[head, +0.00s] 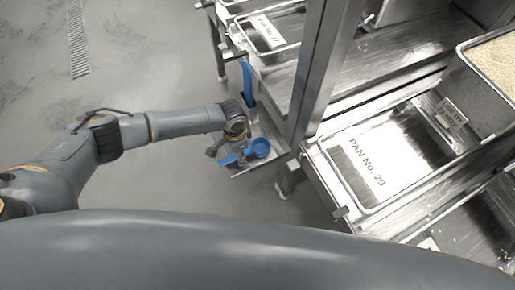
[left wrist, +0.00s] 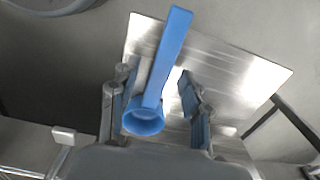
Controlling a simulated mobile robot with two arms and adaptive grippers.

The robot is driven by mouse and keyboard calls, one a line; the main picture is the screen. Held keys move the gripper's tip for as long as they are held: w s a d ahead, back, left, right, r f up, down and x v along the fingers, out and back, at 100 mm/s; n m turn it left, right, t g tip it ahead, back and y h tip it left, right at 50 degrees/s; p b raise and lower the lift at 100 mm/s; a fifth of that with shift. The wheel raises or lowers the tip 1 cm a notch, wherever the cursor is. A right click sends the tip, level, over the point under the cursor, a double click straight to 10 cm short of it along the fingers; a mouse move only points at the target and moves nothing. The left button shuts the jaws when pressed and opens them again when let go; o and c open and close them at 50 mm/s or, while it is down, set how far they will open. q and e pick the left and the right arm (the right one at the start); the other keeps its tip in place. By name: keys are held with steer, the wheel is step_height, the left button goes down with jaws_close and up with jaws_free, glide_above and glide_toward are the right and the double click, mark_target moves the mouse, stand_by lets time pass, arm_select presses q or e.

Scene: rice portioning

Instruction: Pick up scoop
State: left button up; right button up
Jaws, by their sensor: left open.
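A blue scoop (head: 260,147) with a round bowl and a straight handle is at a small metal shelf beside the steel table. In the left wrist view the scoop (left wrist: 171,50) has its handle pointing up the picture and its bowl near the gripper's base. My left gripper (head: 229,154) is open over the scoop. In the left wrist view the fingers of my left gripper (left wrist: 155,82) stand on either side of the scoop, with a clear gap on the right. My right gripper is in neither view.
The small metal shelf (left wrist: 240,75) lies under the scoop. A steel post (head: 318,75) rises just right of it. A pan marked No. 29 (head: 343,168) and a container of rice (head: 490,68) are at the right. A blue upright item (head: 248,84) stands behind. Floor at left is clear.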

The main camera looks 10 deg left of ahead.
arm_select(q)
jaws_close()
stand_by(0.4)
step_height(320, 180, up, 3)
steer(key=shift+f, duration=0.1)
steer(key=s+r+p, duration=0.7)
steer(key=s+r, duration=0.7)
steer(key=r, duration=0.2)
steer(key=shift+d+p, duration=0.4)
steer(key=shift+d, duration=0.05)
steer(key=shift+r, duration=0.15)
